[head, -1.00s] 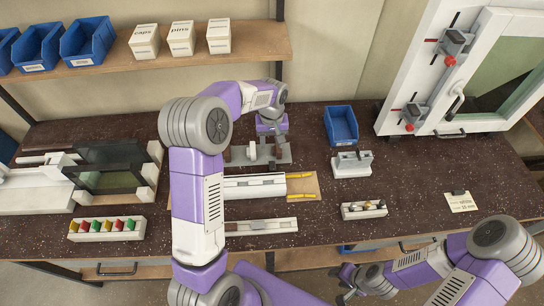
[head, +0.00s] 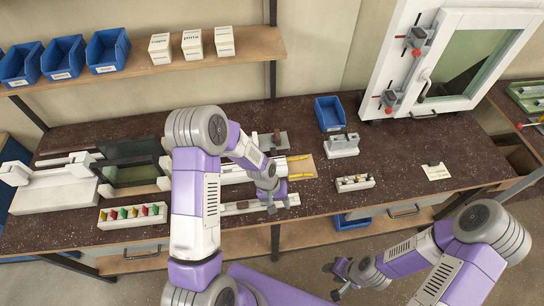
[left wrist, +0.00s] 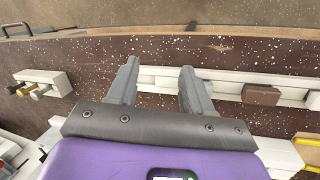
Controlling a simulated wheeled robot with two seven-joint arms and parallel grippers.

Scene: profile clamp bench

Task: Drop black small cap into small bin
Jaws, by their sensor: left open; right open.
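A small white rack (head: 355,183) on the bench holds a few small caps or pegs. In the left wrist view the rack (left wrist: 45,84) is at the left, with a dark piece (left wrist: 14,90) at its outer end, which may be the black cap. The blue small bin (head: 330,114) stands at the back of the bench. My left gripper (head: 273,205) is open, over the front of the bench, left of the rack. Its fingers (left wrist: 157,92) are empty above a white rail (left wrist: 222,83). My right gripper (head: 338,280) is open, low in front of the bench.
A white block fixture (head: 342,146) stands between bin and rack. A row of coloured pieces (head: 133,215) and a framed fixture (head: 130,170) are at left. A paper tag (head: 436,172) lies at right. The bench around the rack is clear.

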